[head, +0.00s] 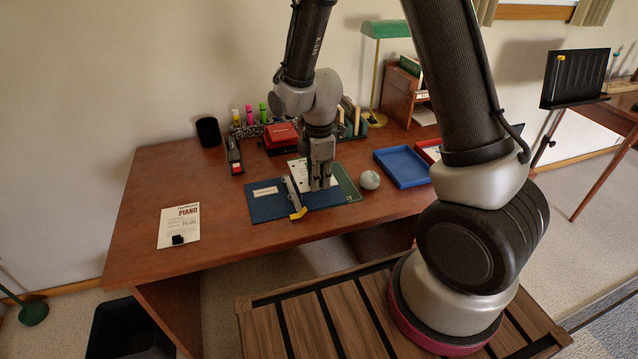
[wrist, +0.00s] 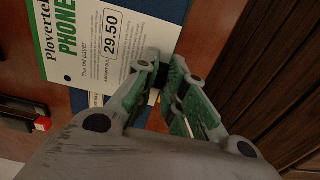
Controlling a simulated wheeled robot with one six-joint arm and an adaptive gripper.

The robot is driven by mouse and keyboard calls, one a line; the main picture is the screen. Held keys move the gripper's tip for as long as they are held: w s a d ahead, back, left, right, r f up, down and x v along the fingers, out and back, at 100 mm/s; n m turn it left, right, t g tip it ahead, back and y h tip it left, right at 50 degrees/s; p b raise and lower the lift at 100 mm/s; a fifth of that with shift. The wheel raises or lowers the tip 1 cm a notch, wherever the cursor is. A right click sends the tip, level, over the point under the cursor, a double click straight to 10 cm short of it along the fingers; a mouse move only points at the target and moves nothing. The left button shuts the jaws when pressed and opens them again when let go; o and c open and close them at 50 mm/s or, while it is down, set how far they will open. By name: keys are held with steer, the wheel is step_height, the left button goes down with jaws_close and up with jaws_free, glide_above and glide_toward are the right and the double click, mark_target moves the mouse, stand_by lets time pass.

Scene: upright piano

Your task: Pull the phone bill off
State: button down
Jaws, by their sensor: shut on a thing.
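The phone bill (wrist: 100,45) is a white sheet with a green strip, the green word PHONE and a boxed 29.50. My gripper (wrist: 160,92) points down at the bill's edge in the wrist view. The fingers partly hide the contact.
A grey and yellow tool (head: 295,198) lies on the folder, left of my gripper.

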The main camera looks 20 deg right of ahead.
steer(key=shift+r, duration=3.15)
